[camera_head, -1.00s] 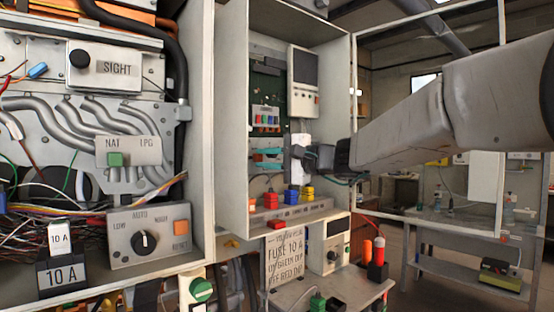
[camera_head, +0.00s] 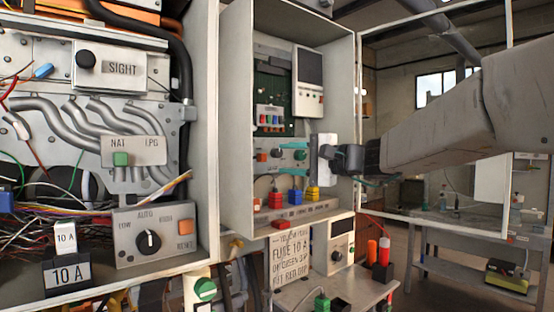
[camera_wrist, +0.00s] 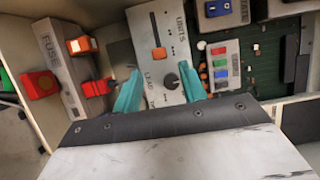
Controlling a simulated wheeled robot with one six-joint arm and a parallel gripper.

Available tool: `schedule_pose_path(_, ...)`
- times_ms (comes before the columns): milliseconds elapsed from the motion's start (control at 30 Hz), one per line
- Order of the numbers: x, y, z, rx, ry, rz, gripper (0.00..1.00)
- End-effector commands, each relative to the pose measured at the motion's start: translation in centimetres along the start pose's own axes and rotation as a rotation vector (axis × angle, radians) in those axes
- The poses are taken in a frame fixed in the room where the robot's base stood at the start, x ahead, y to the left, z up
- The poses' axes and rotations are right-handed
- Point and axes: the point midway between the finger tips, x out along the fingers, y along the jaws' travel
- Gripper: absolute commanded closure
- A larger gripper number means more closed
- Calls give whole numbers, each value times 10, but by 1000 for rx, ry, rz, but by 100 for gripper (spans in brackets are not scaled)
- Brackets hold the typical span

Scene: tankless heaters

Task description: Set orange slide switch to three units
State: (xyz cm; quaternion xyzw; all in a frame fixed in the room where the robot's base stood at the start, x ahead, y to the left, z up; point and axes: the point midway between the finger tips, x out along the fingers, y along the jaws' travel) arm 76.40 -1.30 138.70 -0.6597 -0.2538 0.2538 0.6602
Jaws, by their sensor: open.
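The orange slide switch (camera_wrist: 158,54) sits at one end of a dark slot in a grey panel (camera_wrist: 141,38) marked UNITS and LEAD in the wrist view. In the head view the orange piece (camera_head: 262,157) shows at the left of that small panel inside the open cabinet. My gripper (camera_wrist: 160,88) is open and empty, with its teal fingers apart before the panel. In the head view my gripper (camera_head: 281,158) points left into the cabinet. Contact with the panel cannot be told.
A FUSE strip (camera_wrist: 57,75) with red and orange blocks lies left of the panel in the wrist view. A green circuit board (camera_wrist: 262,55) lies to the right. The cabinet wall (camera_head: 237,115) stands left of my gripper; its open door frame (camera_head: 508,100) is at right.

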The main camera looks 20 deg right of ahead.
Motion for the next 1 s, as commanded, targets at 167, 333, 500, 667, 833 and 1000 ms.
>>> schedule_pose_path(167, -24, 0, -1, -1, 3, 1, 58)
schedule_pose_path(333, -30, 0, -1, -1, 2, 0, 58)
schedule_pose_path(500, -29, 0, 0, 0, 1, 0, 58)
schedule_pose_path(667, -29, 0, 0, 0, 1, 0, 58)
schedule_pose_path(833, -29, 8, 3, 12, -14, 34, 58)
schedule_pose_path(1000, -44, 82, 36, -5, -104, 297, 58)
